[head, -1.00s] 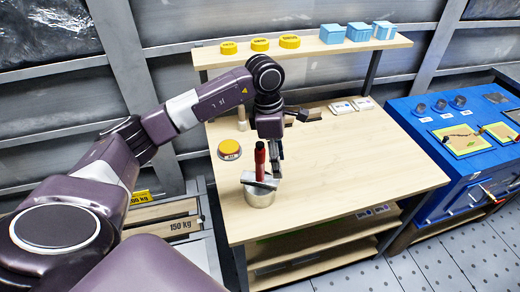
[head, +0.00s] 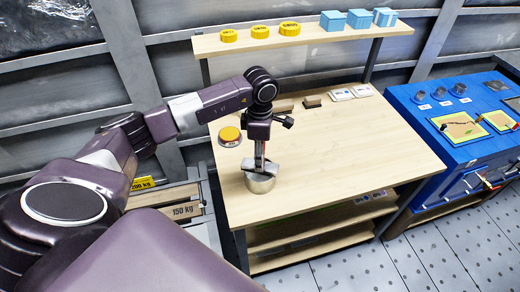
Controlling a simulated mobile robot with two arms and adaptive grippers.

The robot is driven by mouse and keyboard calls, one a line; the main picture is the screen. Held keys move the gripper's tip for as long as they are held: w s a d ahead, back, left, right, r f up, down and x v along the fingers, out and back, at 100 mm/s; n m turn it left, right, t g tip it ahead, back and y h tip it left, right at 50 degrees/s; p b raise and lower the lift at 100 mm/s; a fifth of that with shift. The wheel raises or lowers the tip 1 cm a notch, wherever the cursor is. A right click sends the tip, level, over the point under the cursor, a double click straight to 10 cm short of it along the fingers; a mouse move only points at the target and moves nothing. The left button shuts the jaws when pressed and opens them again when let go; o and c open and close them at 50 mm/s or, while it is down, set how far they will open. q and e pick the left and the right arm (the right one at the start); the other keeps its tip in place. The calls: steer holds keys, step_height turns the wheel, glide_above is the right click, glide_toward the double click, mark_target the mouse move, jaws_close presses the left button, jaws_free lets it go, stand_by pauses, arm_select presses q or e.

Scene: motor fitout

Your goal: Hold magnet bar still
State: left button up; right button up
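A silver-grey bar (head: 273,169), which looks like the magnet bar, lies across the top of a short metal cylinder (head: 260,184) near the front left of the wooden workbench. My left gripper (head: 261,163) points down from above, right at the bar. Its fingers cover part of the bar and the cylinder's top. The fingers are too small and overlapped to tell whether they grip the bar or only touch it. My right gripper is not in view.
A yellow-topped round button (head: 229,135) sits left of the cylinder. Small brown blocks (head: 312,101) and white cards (head: 341,94) lie at the back of the bench (head: 360,150). Yellow discs and blue boxes stand on the shelf (head: 300,42). The bench's right side is clear.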

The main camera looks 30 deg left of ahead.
arm_select(q)
jaws_close()
steer(key=c, duration=0.8)
jaws_free()
steer(key=shift+c, duration=0.2)
jaws_close()
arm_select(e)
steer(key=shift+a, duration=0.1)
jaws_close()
